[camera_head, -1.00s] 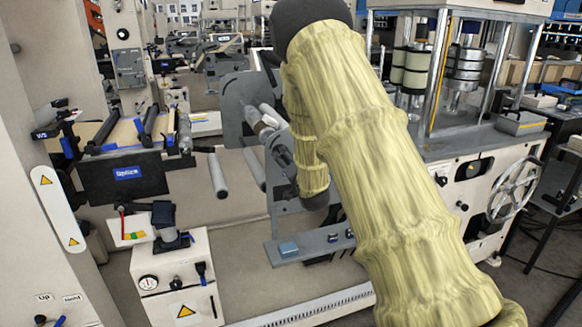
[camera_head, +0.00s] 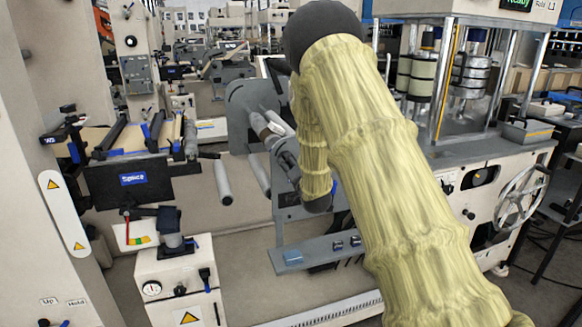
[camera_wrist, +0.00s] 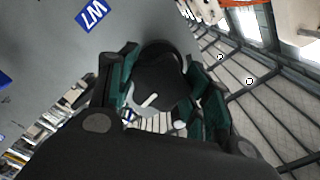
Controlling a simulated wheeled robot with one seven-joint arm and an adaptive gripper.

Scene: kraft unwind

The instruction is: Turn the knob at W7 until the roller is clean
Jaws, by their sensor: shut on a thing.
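In the wrist view the blue W7 label (camera_wrist: 92,14) is on a grey panel at the upper left. A dark round knob (camera_wrist: 158,78) with a short white mark sits just below it, between the two dark green fingers of my gripper (camera_wrist: 160,92). The gripper is shut on the knob. In the head view my yellow-sleeved arm reaches to a grey machine plate (camera_head: 238,120), and the knob and fingertips cannot be made out. A pale roller (camera_head: 222,182) shows left of the plate; whether it is the task's roller, and how clean it is, I cannot tell.
A press with a spoked handwheel (camera_head: 522,195) stands at the right. At the left are a W5 station (camera_head: 60,138), a black panel (camera_head: 130,188) and a white cabinet (camera_head: 180,285) with a gauge. A grey ledge (camera_head: 318,250) with small blocks lies below my wrist.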

